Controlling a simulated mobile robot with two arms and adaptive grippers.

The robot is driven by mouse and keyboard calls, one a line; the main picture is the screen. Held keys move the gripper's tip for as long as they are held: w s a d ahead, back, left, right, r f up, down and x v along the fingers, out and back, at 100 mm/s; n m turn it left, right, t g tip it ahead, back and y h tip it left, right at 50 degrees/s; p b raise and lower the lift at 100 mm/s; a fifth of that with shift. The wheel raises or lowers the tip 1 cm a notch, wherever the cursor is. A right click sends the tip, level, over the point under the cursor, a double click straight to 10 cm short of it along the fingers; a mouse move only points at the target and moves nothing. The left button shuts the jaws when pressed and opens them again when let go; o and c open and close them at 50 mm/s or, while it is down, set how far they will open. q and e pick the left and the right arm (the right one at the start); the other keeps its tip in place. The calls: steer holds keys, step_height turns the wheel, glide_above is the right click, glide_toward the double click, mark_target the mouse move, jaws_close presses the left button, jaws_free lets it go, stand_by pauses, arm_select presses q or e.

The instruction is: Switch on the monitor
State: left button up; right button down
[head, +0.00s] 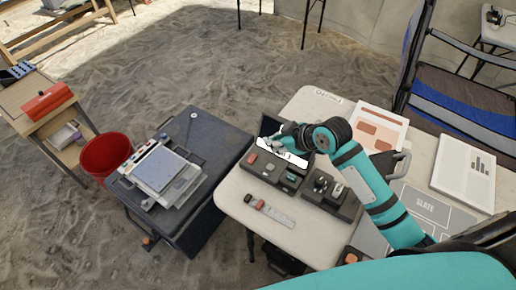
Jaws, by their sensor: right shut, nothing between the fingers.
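The monitor (265,125) stands at the far left corner of the pale table, its dark panel upright behind a dark base. A white strip shows low on the panel; I cannot tell whether it is a lit display. My right gripper (277,141) is shut and empty, right in front of the panel, and hides part of it. I cannot tell whether it touches. The dark base carries a red button (252,158) and grey parts. My left gripper is out of view.
The pale table (237,191) also holds a second dark device (325,188), a small ruler-like strip, printed sheets and a slate board. A dark case with a grey scale-like device (163,172) stands at left, beside a red bucket (104,154). Sandy floor lies behind.

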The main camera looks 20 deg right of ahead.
glide_above(252, 159)
steer(key=s+d, duration=0.1)
steer(key=d, duration=0.1)
step_height(252, 159, down, 5)
steer(key=f, duration=0.2)
steer(key=w+f+p, duration=0.1)
steer(key=shift+w+f, duration=0.1)
steer(key=shift+f, duration=0.25)
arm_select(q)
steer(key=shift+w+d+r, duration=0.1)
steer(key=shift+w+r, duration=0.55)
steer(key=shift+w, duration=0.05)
arm_select(e)
steer(key=shift+d+f, duration=0.1)
steer(key=shift+f, duration=0.65)
steer(key=shift+w+d+f+m+g+y+b, duration=0.2)
steer(key=shift+d+f+m+g+y+b, duration=0.1)
steer(key=shift+f+b, duration=0.35)
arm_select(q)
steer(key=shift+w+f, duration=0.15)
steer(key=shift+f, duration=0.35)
arm_select(e)
steer(key=shift+a+r, duration=0.1)
steer(key=shift+r, duration=0.15)
arm_select(q)
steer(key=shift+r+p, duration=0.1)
steer(key=shift+p, duration=0.2)
arm_select(e)
steer(key=shift+s+a, duration=0.1)
